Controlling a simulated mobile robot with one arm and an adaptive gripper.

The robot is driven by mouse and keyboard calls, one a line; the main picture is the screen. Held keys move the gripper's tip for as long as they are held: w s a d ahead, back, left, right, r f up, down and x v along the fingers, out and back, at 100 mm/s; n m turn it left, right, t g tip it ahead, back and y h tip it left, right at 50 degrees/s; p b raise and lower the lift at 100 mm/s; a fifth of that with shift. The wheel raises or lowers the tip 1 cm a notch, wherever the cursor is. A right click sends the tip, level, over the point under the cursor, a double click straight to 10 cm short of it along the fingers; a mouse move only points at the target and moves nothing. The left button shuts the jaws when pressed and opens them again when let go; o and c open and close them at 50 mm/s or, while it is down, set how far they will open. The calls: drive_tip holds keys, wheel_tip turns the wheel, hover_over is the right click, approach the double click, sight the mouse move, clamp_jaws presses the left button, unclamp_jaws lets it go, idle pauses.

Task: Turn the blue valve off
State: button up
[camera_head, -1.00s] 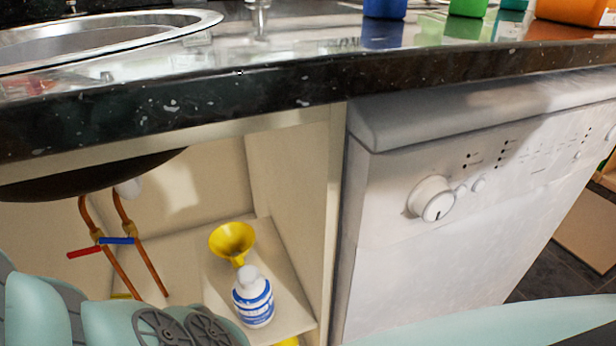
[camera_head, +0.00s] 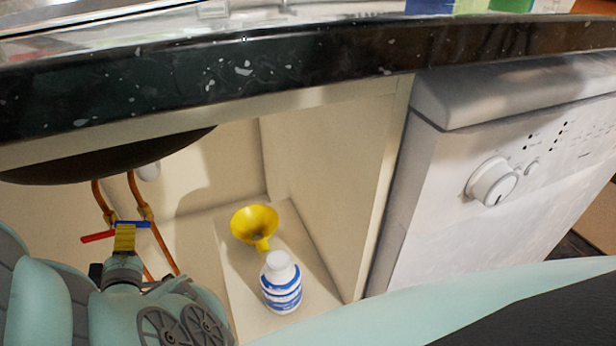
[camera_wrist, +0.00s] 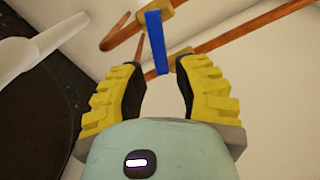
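The blue valve (camera_head: 137,223) is a flat blue lever on a copper pipe inside the open cabinet under the sink. In the wrist view the blue lever (camera_wrist: 156,42) points down from its brass body, its free end between my fingertips. My gripper (camera_head: 124,236) reaches into the cabinet in front of the valves, partly covering the blue lever in the head view. In the wrist view my gripper (camera_wrist: 160,66) is open, with yellow ridged fingers on either side of the lever and gaps showing. Whether a finger touches it I cannot tell.
A red valve lever (camera_head: 98,237) is just left of the blue one. A yellow funnel (camera_head: 254,224) and a blue-and-white bottle (camera_head: 282,284) stand on the cabinet floor to the right. The dark countertop edge (camera_head: 240,70) overhangs above, and a white dishwasher (camera_head: 430,200) is on the right.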

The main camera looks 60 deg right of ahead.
sight(125, 222)
drive_tip(key=shift+b+x, duration=0.55)
drive_tip(key=shift+x, duration=1.85)
drive_tip(key=shift+a, duration=0.1)
clamp_jaws()
